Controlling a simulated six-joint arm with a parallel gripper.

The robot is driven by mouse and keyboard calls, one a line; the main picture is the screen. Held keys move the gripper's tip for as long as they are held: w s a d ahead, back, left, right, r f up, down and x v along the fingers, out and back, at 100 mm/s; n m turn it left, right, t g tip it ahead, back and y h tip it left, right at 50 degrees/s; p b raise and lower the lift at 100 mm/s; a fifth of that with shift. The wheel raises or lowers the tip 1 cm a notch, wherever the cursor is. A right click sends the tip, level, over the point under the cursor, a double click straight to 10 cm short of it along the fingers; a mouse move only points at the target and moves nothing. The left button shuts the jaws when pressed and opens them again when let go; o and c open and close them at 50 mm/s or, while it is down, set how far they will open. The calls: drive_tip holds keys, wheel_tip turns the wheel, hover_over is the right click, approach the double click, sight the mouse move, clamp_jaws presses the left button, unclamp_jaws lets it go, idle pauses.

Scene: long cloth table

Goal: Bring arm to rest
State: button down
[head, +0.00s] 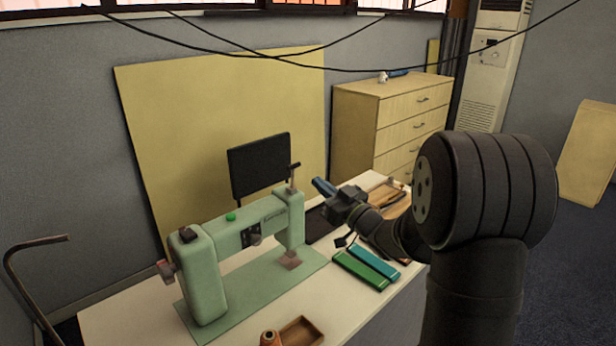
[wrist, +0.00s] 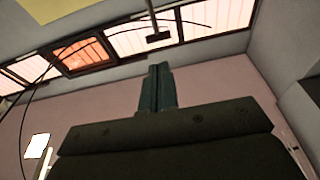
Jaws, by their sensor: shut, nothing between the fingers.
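My gripper (head: 319,185) is raised above the far right part of the white table (head: 105,318), to the right of the sewing machine's upright end. Its bluish fingers point left and upward in the head view. In the wrist view, the fingers (wrist: 158,70) are pressed together with nothing between them. My arm hides part of the table's right side.
A pale green sewing machine (head: 207,268) stands on the table. A green case (head: 366,268) and a teal case (head: 374,262) lie near the right edge. A wooden tray (head: 302,333) and spool (head: 270,338) sit in front. A dark panel (head: 259,164) stands behind.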

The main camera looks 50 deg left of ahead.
sight(295, 168)
drive_tip(key=r+v, duration=0.1)
drive_tip(key=v, duration=0.5)
drive_tip(key=shift+d+f, duration=0.3)
drive_tip(key=shift+d, duration=0.25)
drive_tip(key=shift+a, duration=0.1)
drive_tip(key=x, duration=0.4)
drive_tip(key=f+x, duration=0.1)
drive_tip(key=x, duration=0.8)
drive_tip(key=shift+a+f, duration=0.2)
drive_tip(key=shift+a, duration=0.2)
drive_tip(key=shift+d+f, duration=0.1)
drive_tip(key=shift+d, duration=0.05)
